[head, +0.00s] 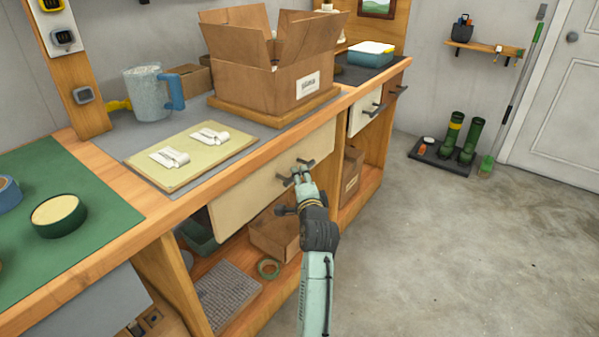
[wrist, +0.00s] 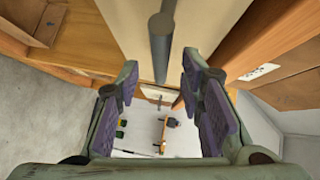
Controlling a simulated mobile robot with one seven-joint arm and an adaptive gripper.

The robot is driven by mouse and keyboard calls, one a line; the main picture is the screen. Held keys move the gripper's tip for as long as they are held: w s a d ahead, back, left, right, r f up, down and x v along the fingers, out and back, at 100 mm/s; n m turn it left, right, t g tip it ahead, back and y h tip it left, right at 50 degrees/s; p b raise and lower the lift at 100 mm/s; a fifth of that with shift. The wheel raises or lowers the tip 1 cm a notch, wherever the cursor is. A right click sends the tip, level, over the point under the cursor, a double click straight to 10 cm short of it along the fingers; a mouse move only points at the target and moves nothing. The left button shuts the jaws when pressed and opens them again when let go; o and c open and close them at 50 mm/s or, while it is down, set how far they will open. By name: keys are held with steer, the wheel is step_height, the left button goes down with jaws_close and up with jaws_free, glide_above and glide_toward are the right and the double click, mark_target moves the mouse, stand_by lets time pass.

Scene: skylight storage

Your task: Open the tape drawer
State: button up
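A wide cream drawer front (head: 250,194) sits under the bench top and looks shut. No label shows on it. Its dark bar handle (head: 284,180) is partly hidden by my gripper (head: 302,174), which is right at the drawer front. In the wrist view the grey handle bar (wrist: 161,45) runs down from the top, between the two fingers of my gripper (wrist: 161,85). The fingers are spread, with a gap on each side of the bar. I cannot tell how deep the bar lies between them.
A smaller cream drawer (head: 362,112) and a wooden one are farther right. An open cardboard box (head: 295,82), a speckled mug (head: 148,92) and a cutting board (head: 190,160) stand on the bench. Floor (head: 440,250) to the right is clear.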

mark_target(300, 171)
steer(key=shift+w+a+f, duration=0.15)
steer(key=shift+w+a, duration=0.05)
steer(key=shift+w, duration=0.85)
steer(key=shift+w+a+f, duration=0.15)
steer(key=shift+w, duration=0.9)
steer(key=shift+c, duration=0.2)
jaws_close()
